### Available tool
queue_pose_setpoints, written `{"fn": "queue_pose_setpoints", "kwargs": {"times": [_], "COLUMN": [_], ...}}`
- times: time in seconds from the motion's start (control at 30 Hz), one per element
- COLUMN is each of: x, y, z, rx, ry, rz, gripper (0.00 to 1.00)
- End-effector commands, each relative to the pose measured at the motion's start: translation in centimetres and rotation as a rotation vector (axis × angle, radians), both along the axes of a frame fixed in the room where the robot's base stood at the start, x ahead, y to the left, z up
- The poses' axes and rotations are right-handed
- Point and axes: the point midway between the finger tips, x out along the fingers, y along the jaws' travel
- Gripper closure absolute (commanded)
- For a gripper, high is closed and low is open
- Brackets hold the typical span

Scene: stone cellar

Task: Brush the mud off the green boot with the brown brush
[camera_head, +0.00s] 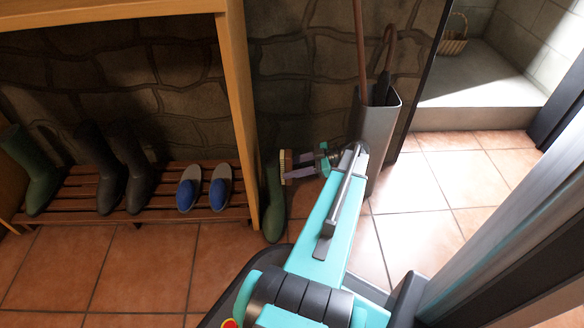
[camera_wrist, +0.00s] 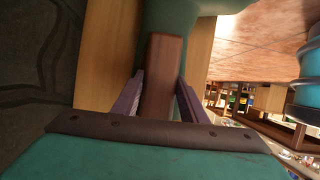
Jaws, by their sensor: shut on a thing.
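A green boot (camera_head: 273,205) stands upright on the tiled floor, against the right post of the wooden bench. My gripper (camera_head: 303,165) is just right of the boot's upper part, shut on the brown brush (camera_head: 285,166). In the head view the brush's pale bristles face left, by the boot's shaft; I cannot tell whether they touch it. In the wrist view the brown brush (camera_wrist: 163,75) is between my two fingers, with the green boot (camera_wrist: 185,22) right behind it. Mud cannot be made out; part of the boot is hidden by the brush and gripper.
A slatted rack (camera_head: 160,190) on the left holds another green boot (camera_head: 35,170), dark boots (camera_head: 105,165) and blue slippers (camera_head: 205,188). A grey umbrella stand (camera_head: 378,130) is close behind my arm. Tiled floor is free on the right.

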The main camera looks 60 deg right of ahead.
Motion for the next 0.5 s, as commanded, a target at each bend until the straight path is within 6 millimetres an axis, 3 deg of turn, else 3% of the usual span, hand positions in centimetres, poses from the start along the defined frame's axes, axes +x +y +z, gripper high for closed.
{"fn": "queue_pose_setpoints", "kwargs": {"times": [0.5], "x": [0.06], "y": [0.04], "z": [-0.71], "rx": [0.001], "ry": [-0.001], "rz": [0.001], "gripper": [0.79]}}
